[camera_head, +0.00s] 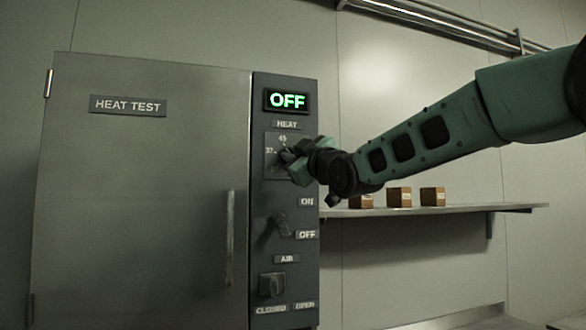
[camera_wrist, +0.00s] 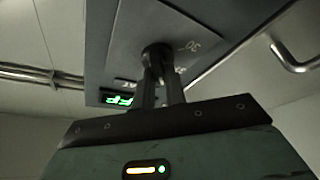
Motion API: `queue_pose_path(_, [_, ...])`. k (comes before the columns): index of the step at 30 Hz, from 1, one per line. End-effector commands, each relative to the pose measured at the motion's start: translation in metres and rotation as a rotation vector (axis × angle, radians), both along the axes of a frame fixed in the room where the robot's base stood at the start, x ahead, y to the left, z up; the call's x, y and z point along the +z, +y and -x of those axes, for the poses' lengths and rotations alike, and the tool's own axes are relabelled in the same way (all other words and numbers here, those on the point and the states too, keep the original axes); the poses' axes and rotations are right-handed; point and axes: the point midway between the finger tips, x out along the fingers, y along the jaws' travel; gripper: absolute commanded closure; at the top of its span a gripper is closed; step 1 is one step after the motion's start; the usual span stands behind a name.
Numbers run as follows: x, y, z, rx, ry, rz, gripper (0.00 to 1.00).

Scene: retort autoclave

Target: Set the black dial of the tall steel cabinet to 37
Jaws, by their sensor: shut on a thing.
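The tall steel cabinet (camera_head: 145,200) has a dark control panel on its right side. Its black dial (camera_head: 285,156), on a plate under the HEAT label, is mostly covered by my gripper (camera_head: 292,160); marks 37 and 45 show around it. In the wrist view the black dial (camera_wrist: 157,50) is between the fingers of my gripper (camera_wrist: 160,72), which is shut on it. A 30 mark shows beside it there. I cannot tell where the dial points. The green display (camera_head: 287,101) above reads OFF.
Below the dial are an ON/OFF lever (camera_head: 282,226) and an AIR knob (camera_head: 272,284) marked CLOSED and OPEN. A vertical door handle (camera_head: 230,238) stands left of the panel. A wall shelf (camera_head: 460,208) with three small boxes is behind my arm.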

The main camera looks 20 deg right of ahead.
Motion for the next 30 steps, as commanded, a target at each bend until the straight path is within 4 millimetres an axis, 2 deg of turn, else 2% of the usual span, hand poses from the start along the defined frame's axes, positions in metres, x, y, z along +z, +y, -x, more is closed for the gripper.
queue_pose_path(15, [0.004, -0.001, -0.0003, -0.001, 0.003, 0.437, 1.0])
queue_pose_path(30, [0.0018, 0.0, -0.0001, 0.001, 0.001, 0.598, 1.0])
